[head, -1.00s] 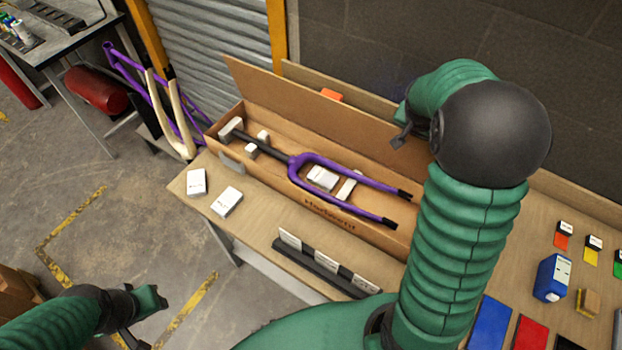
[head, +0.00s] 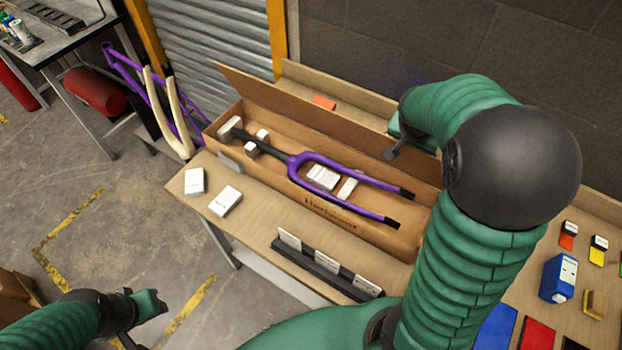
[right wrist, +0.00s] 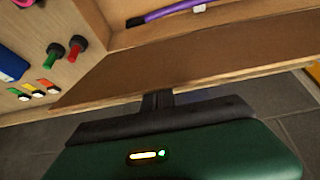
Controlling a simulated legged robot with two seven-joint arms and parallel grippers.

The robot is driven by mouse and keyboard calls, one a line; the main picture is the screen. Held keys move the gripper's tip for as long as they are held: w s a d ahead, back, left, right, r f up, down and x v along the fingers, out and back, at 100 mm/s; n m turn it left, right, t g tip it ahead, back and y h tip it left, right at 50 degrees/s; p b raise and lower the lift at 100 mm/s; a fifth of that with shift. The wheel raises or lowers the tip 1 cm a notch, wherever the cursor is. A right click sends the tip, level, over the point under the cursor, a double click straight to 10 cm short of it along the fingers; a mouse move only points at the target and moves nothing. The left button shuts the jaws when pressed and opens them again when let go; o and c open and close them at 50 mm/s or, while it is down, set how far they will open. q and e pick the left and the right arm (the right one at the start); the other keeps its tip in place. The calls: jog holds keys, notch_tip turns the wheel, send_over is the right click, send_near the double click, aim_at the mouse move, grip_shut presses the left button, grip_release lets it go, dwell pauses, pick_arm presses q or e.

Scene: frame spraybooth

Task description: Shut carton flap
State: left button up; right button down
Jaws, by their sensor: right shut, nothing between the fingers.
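The long open cardboard carton (head: 322,212) lies on the table with a purple fork (head: 300,165) and small white pieces inside. Its long brown flap (head: 290,108) stands raised along the far side, tilted; the flap also shows in the right wrist view (right wrist: 190,60). My right gripper (head: 391,154) is shut and empty at the right part of the flap. In the right wrist view its dark fingers (right wrist: 156,100) reach the flap's near edge; whether they touch cannot be told. My left gripper (head: 148,312) hangs over the floor, away from the carton, its finger gap unclear.
Two white boxes (head: 225,201) and a black holder with cards (head: 325,268) sit in front of the carton. An orange block (head: 324,103) lies behind the flap. A blue bottle (head: 558,277) and coloured items are at right. A purple frame (head: 150,90) stands left.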

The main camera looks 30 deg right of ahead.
jog(key=shift+s+a+f+b, duration=0.15)
jog(key=shift+a+f+b, duration=0.1)
jog(key=shift+a+b, duration=0.15)
jog(key=shift+s+a+f+b, duration=0.15)
jog(key=shift+s+a+b, duration=0.2)
jog(key=shift+a, duration=0.2)
jog(key=shift+s+a, duration=0.1)
jog(key=shift+a, duration=0.15)
jog(key=shift+s+a+f+b, duration=0.1)
jog(key=shift+s+a+b, duration=0.25)
jog(key=shift+a, duration=0.2)
jog(key=shift+s+a+f+b, duration=0.1)
jog(key=shift+s+a+b, duration=0.1)
jog(key=shift+a+b, duration=0.3)
jog(key=shift+r, duration=0.1)
